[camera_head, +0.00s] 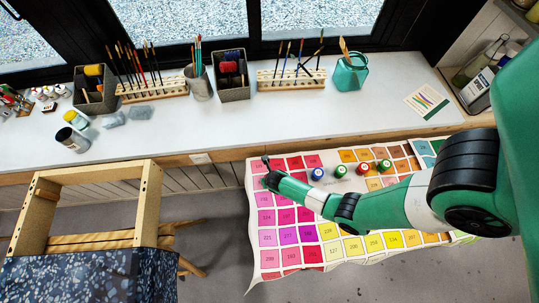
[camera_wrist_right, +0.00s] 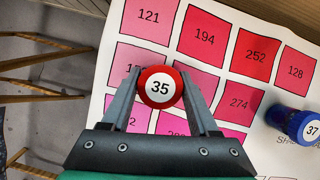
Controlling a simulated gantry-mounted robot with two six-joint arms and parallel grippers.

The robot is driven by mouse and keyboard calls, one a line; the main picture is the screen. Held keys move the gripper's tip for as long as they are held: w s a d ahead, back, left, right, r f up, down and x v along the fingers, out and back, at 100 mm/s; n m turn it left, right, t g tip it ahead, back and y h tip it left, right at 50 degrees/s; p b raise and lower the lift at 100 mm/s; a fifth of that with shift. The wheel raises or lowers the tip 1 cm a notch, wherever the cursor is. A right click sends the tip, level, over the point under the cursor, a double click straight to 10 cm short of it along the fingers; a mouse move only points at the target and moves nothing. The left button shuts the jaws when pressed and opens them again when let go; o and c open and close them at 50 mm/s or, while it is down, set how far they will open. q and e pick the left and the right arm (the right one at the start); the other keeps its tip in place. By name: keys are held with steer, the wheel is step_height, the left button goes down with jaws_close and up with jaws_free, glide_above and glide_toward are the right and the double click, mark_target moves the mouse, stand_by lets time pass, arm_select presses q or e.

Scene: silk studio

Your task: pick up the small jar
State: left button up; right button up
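A small jar with a red lid marked 35 (camera_wrist_right: 160,88) sits between the fingers of my right gripper (camera_wrist_right: 160,95) in the right wrist view. The fingers lie close against both sides of it, and its lid faces the camera. Its body is hidden below the lid. In the head view my right gripper (camera_head: 266,168) is over the left part of the colour chart, and I cannot make out the jar there. My left gripper is not in view.
Several small jars with coloured lids, including a green-lidded one (camera_head: 337,171), stand in a row on the colour chart (camera_head: 268,258). Brush racks and pots line the white counter (camera_head: 230,128) behind.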

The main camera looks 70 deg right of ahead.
jaws_close()
steer(key=shift+r, duration=0.1)
